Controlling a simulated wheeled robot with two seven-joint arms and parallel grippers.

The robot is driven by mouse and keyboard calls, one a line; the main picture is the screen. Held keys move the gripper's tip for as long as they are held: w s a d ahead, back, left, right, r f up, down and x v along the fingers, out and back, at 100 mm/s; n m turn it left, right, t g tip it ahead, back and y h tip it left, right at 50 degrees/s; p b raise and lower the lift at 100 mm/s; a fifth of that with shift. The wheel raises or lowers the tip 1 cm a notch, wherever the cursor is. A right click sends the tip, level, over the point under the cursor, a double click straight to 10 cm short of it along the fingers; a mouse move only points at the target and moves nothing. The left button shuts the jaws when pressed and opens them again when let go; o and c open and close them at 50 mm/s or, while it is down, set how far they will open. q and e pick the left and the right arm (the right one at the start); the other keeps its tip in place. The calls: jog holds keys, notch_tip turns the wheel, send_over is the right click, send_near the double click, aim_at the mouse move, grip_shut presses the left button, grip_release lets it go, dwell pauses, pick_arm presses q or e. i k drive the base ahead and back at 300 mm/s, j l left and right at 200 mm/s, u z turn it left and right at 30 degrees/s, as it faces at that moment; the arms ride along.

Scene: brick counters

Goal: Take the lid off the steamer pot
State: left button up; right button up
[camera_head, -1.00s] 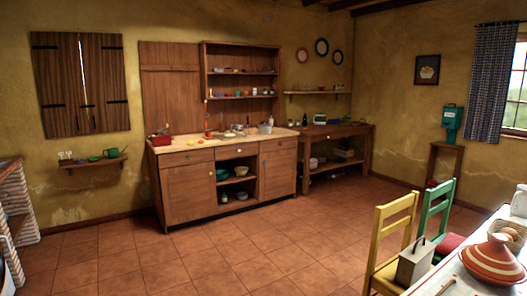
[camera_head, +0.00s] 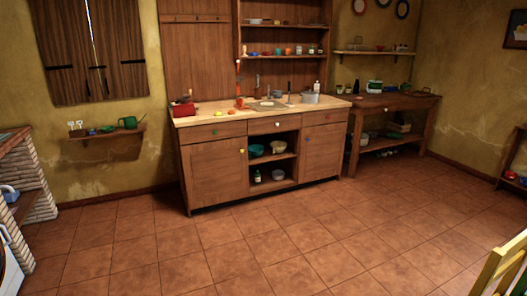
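A small grey metal pot (camera_head: 310,97) stands at the right end of the wooden counter (camera_head: 205,117) across the room; it may be the steamer pot. It is too small to tell whether a lid is on it. Neither of my grippers is in view.
The tiled floor (camera_head: 270,245) before the counter is clear. A yellow chair (camera_head: 497,268) is at the lower right. A brick counter (camera_head: 30,180) stands at the left. A wooden side table (camera_head: 388,104) stands right of the counter. A wall shelf (camera_head: 100,135) hangs at left.

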aim_at(310, 91)
jog(key=i+l+z, duration=0.2)
jog(key=i, duration=0.5)
jog(key=i+z, duration=0.2)
jog(key=i, duration=0.5)
jog(key=i+z, duration=0.2)
jog(key=i, duration=0.55)
jog(key=i+j+z, duration=0.2)
jog(key=i, duration=0.5)
jog(key=i+u, duration=0.1)
jog(key=i, duration=0.35)
jog(key=i+l, duration=0.2)
jog(key=i, duration=0.25)
jog(key=i+l+u, duration=0.15)
jog(key=i, duration=0.3)
jog(key=i+l, duration=0.1)
jog(key=i, duration=0.3)
jog(key=i+l+u, duration=0.15)
jog(key=i, duration=0.3)
